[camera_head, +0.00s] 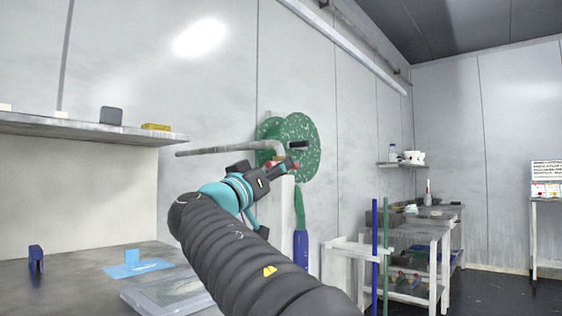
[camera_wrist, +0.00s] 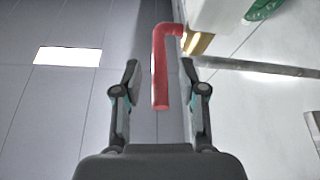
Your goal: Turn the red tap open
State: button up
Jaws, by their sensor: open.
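The red tap handle is an L-shaped red bar (camera_wrist: 160,70) in the wrist view. It joins a brass fitting (camera_wrist: 195,43) at its upper right. Its long arm runs down between the two open fingers of my gripper (camera_wrist: 159,76), with gaps on both sides. In the head view my gripper (camera_head: 283,170) is raised by the white post (camera_head: 286,210), below the bent grey pipe (camera_head: 225,149). Only small bits of red show there, and the gripper hides most of the tap.
Green speckled discs (camera_head: 302,128) hang on the wall behind the tap. The pipe also crosses the right of the wrist view (camera_wrist: 260,68). A shelf (camera_head: 60,125) is at left above a bench (camera_head: 75,262). A white rack (camera_head: 345,248) and a side table (camera_head: 425,230) stand at right.

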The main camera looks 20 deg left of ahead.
jog(key=shift+x, duration=1.05)
grip_shut()
jog(key=shift+r+p, duration=0.1)
jog(key=shift+p, duration=0.2)
